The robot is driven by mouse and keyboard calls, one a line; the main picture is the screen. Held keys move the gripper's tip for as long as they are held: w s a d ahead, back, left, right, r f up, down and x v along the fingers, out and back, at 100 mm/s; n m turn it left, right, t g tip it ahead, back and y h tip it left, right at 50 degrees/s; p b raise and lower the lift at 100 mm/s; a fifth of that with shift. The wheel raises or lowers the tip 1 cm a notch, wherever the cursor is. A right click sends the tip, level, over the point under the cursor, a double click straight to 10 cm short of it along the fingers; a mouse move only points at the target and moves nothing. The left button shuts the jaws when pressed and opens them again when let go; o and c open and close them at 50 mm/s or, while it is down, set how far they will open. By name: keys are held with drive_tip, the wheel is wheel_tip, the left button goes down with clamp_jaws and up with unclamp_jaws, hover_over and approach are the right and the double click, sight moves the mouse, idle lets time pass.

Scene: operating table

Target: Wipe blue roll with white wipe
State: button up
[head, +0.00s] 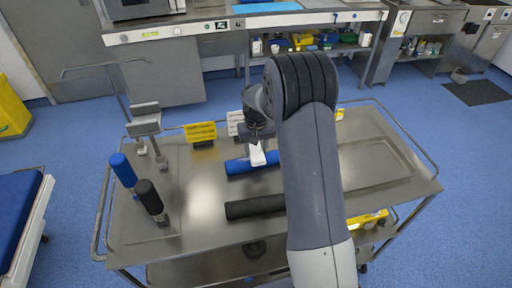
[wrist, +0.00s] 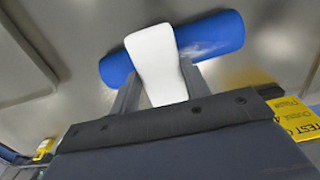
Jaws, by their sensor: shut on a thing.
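The blue roll (head: 239,165) lies on the steel table, and part of it is hidden by my arm in the head view. It also shows in the wrist view (wrist: 215,36), across the top. The white wipe (wrist: 155,62) is held between the two fingers of my gripper (wrist: 158,88). The wipe (head: 257,155) lies over the middle of the blue roll in both views and looks to be touching it or just above it; I cannot tell which. My gripper is shut on the wipe.
A black roll (head: 255,207) lies nearer on the steel table (head: 205,225). A blue upright roll (head: 123,169) and a black upright roll (head: 150,197) stand at left. A yellow sign (head: 200,132) stands behind. A shallow recessed area lies at right.

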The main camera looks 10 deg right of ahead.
drive_tip(key=shift+f, duration=0.2)
drive_tip(key=shift+s+a+r, duration=0.1)
drive_tip(key=shift+s+a, duration=0.05)
drive_tip(key=shift+a, duration=1.9)
drive_tip(key=shift+s+a+b, duration=0.15)
drive_tip(key=shift+a+b, duration=0.25)
drive_tip(key=shift+a, duration=1.55)
drive_tip(key=shift+d, duration=2.05)
drive_tip(key=shift+w+d+f, duration=0.1)
drive_tip(key=shift+d+f, duration=0.05)
drive_tip(key=shift+d, duration=0.85)
drive_tip(key=shift+w+d+f, duration=0.1)
drive_tip(key=shift+d+f, duration=0.05)
drive_tip(key=shift+d, duration=0.8)
drive_tip(key=shift+r, duration=0.1)
drive_tip(key=shift+w+r+p, duration=0.1)
drive_tip(key=shift+r+p, duration=1.6)
drive_tip(key=shift+r, duration=1.25)
